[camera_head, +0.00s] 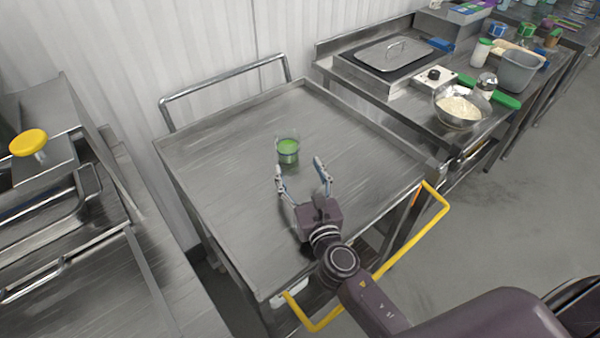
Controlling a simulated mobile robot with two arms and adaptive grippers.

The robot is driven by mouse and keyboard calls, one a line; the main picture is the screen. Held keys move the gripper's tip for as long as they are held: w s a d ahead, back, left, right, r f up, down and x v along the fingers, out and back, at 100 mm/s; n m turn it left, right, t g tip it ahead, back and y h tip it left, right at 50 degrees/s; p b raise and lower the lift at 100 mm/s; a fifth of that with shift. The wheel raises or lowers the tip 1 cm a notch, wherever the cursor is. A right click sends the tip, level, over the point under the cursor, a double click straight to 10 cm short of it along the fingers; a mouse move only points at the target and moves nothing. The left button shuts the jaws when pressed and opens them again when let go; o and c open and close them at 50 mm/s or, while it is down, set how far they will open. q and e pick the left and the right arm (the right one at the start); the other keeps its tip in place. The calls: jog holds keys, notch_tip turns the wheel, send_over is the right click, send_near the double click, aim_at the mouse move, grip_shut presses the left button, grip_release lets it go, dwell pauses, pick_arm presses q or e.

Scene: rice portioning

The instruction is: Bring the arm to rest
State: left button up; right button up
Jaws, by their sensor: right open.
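My right gripper (300,178) is over the steel cart top, with its two fingers spread apart and nothing between them. A small clear cup with green contents (288,151) stands upright on the cart (225,175), just beyond the fingertips. Whether the left fingertip touches the cup's base I cannot tell. My right arm comes in from the bottom right, over the cart's yellow handle. My left gripper is not in view.
A steel unit with a yellow knob (28,142) stands at the left. Much of the cart top and the floor at right is clear.

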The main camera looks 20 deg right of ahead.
jog(key=shift+s, duration=0.35)
